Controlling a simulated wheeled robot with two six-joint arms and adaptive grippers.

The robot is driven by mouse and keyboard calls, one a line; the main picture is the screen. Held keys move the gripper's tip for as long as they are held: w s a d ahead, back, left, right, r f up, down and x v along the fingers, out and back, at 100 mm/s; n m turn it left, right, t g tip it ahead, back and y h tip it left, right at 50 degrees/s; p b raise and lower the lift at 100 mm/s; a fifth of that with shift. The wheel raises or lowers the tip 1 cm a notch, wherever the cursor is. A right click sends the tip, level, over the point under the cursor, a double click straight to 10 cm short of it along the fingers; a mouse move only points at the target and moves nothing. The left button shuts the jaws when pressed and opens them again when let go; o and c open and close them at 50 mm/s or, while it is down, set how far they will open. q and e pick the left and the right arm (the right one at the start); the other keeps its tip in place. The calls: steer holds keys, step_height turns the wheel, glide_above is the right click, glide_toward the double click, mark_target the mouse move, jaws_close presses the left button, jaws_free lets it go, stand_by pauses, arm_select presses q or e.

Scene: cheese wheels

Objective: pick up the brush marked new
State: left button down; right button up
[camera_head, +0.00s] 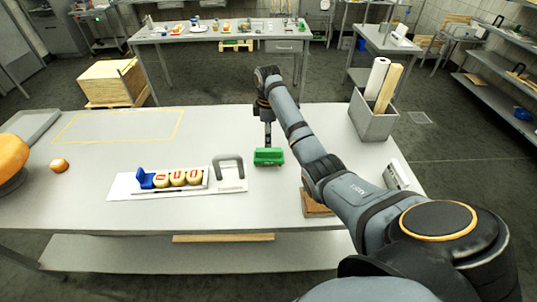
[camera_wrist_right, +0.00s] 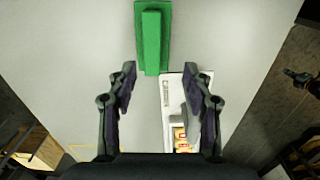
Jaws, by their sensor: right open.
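A green brush (camera_head: 268,157) lies on the worktable (camera_head: 90,200), right of the white board. It also shows in the right wrist view (camera_wrist_right: 152,40), as a green block with a raised narrow grip along its middle. No marking on it can be read. My right gripper (camera_head: 268,142) points down over the brush. In the right wrist view the right gripper (camera_wrist_right: 163,78) has its fingers wide apart and empty, with the brush ahead of the fingertips. Contact with the brush does not show. My left gripper is in neither view.
Left of the brush, a white board (camera_head: 122,187) holds small cheeses (camera_head: 178,178) with red labels, a blue block (camera_head: 146,178) and a grey handle (camera_head: 229,168). A grey bin (camera_head: 371,124) with rolls stands right. A brown block (camera_head: 315,207) is partly behind my arm.

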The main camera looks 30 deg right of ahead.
mark_target(269, 149)
step_height(269, 149, down, 3)
steer(key=shift+r, duration=0.15)
steer(key=f, duration=0.1)
steer(key=f+p, duration=0.1)
steer(key=shift+w+d+f+p, duration=0.35)
steer(key=shift+f, duration=0.05)
step_height(269, 149, down, 3)
steer(key=shift+d+r, duration=0.1)
steer(key=shift+r, duration=0.1)
steer(key=shift+w+f, duration=0.1)
steer(key=shift+f, duration=0.3)
steer(key=c, duration=0.6)
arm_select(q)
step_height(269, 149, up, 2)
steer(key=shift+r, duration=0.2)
arm_select(e)
jaws_close()
